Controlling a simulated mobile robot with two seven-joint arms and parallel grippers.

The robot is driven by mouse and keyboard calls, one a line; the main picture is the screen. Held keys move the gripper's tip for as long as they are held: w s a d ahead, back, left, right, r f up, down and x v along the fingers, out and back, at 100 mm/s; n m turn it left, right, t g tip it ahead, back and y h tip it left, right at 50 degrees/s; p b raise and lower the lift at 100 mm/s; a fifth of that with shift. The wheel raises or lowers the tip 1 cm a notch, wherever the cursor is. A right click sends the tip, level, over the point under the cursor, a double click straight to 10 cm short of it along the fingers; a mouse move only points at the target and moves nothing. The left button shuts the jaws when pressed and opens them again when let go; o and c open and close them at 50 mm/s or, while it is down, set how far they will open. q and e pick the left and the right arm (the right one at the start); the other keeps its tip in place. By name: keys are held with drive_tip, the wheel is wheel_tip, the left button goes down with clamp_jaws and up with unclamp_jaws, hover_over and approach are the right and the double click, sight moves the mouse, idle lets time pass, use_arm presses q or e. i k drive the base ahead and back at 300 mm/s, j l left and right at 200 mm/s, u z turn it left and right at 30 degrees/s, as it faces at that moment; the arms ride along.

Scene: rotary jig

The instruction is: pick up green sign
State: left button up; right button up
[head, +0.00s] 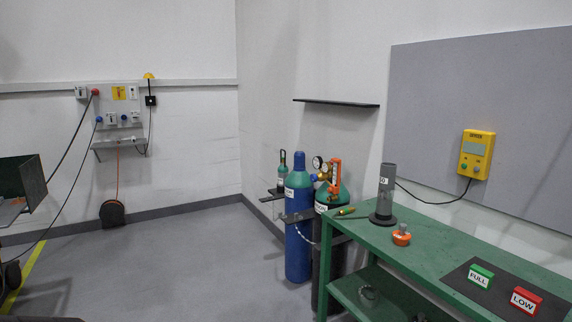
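The green sign (480,275) is a small block with a white face reading "FULL". It stands on a dark mat (456,277) on the green workbench (425,241) at the lower right of the head view. A red sign (526,300) reading "LOW" stands beside it, to the right and a little nearer, with a gap between them. Neither of my grippers shows in the head view.
A grey cylinder on a round base (387,190) and an orange knobbed piece (402,235) stand on the bench. Gas bottles (298,220) stand left of the bench. A yellow device (477,154) hangs on the wall panel. Floor at the left middle is clear.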

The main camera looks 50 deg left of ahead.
sight(484, 278)
drive_tip(key=u, duration=1.4)
drive_tip(key=z, duration=0.2)
drive_tip(key=i+j+z, duration=0.15)
drive_tip(key=i+z, duration=0.25)
drive_tip(key=i+j+z, duration=0.2)
drive_tip(key=z, duration=0.25)
